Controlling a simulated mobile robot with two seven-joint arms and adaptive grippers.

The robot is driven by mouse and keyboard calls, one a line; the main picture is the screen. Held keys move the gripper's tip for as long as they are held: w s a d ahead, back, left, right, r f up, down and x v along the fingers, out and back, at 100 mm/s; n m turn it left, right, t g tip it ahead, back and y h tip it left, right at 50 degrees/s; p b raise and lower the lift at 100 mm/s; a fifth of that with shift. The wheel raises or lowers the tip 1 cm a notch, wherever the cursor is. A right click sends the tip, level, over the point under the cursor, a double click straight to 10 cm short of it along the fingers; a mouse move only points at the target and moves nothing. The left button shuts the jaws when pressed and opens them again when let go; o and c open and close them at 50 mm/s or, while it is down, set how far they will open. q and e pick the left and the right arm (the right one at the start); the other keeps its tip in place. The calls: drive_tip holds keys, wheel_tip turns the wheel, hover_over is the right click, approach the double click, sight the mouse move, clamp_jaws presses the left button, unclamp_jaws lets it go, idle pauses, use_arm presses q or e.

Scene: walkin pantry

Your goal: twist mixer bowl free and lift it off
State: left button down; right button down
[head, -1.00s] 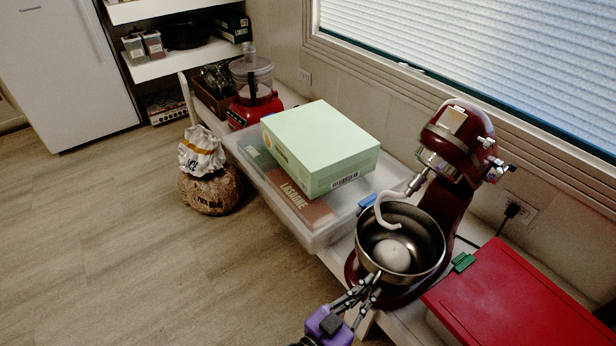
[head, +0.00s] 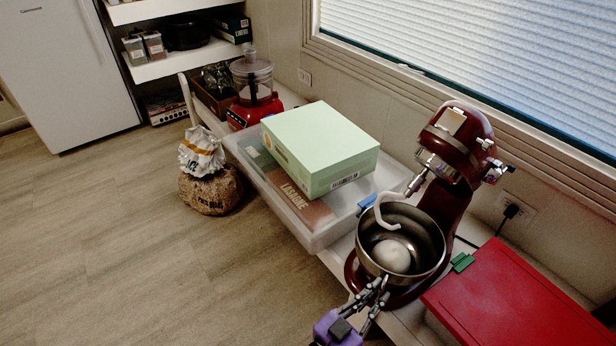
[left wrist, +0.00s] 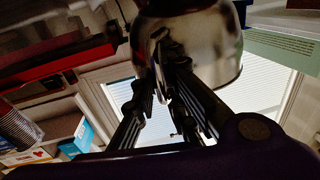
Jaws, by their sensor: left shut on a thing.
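The steel mixer bowl (head: 425,262) sits at the base of the dark red stand mixer (head: 447,205), with a pale round mass (head: 391,256) inside it. The mixer head is tilted up and the white dough hook (head: 382,212) hangs over the bowl's far rim. My left gripper (head: 376,293) is shut on the bowl's near side, its fingers just below the rim. In the left wrist view the fingers (left wrist: 168,75) meet at the bowl (left wrist: 205,50), seen from below. My right gripper is not in view.
A red box (head: 525,300) lies close right of the mixer, with a green clip (head: 462,262) beside it. A clear bin (head: 318,236) with a lasagne box (head: 300,203) and a pale green box (head: 320,145) stands left.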

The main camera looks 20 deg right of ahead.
use_arm(q)
drive_tip(key=shift+s+d, duration=0.5)
drive_tip(key=shift+s, duration=0.05)
drive_tip(key=c, duration=1.7)
unclamp_jaws()
drive_tip(key=shift+w+a+f, duration=0.1)
drive_tip(key=shift+a+f, duration=0.1)
drive_tip(key=shift+f, duration=0.15)
wheel_tip(320, 180, up, 11)
drive_tip(key=shift+d+f, duration=0.1)
drive_tip(key=shift+d, duration=0.05)
